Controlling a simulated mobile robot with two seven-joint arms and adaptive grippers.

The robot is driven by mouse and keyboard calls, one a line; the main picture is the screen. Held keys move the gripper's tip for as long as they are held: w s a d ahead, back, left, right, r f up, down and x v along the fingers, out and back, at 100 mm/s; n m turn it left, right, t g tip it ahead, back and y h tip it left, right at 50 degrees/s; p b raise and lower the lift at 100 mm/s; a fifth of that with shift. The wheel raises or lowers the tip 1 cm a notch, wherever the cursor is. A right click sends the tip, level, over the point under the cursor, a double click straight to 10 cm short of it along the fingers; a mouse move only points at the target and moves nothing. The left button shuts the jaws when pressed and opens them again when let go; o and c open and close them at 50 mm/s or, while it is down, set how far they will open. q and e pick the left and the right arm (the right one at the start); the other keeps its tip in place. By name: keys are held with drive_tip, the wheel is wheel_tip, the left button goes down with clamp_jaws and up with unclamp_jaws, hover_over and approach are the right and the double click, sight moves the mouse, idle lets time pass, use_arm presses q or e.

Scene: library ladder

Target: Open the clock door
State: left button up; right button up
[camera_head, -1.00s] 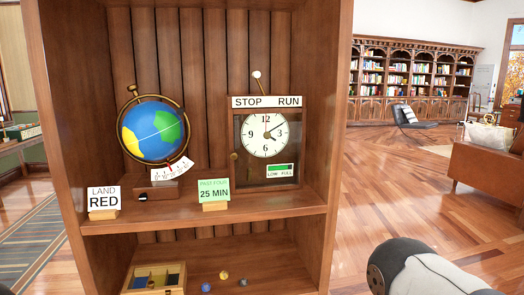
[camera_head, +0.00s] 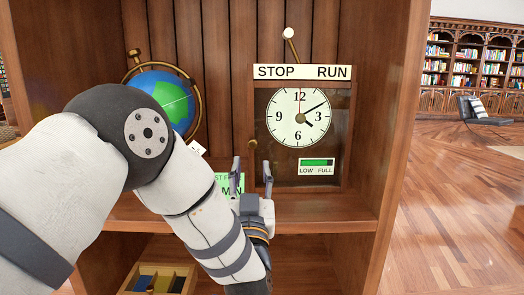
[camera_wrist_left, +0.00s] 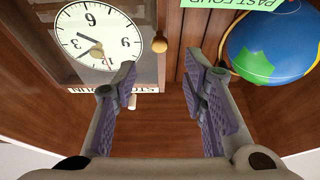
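The clock (camera_head: 299,115) stands on the shelf of the wooden cabinet, with its dark-framed door (camera_head: 275,165) shut. A small round brass knob (camera_head: 252,144) sits at the door's left edge. My left gripper (camera_head: 252,176) is open and empty in front of the shelf, its fingertips just below the knob in the head view. In the left wrist view, which shows the clock upside down, the knob (camera_wrist_left: 162,44) appears between and beyond the open fingers (camera_wrist_left: 160,85), with nothing held. My right gripper is not in view.
A globe (camera_head: 170,97) stands left of the clock, partly hidden by my left arm. A green card (camera_head: 222,180) is partly covered by the gripper. A STOP/RUN lever (camera_head: 290,40) rises above the clock. A compartmented box (camera_head: 157,280) sits on the lower shelf.

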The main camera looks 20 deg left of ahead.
sight(252, 146)
use_arm(q)
drive_tip(key=x, duration=0.8)
drive_tip(key=shift+w+f, duration=0.15)
clamp_jaws()
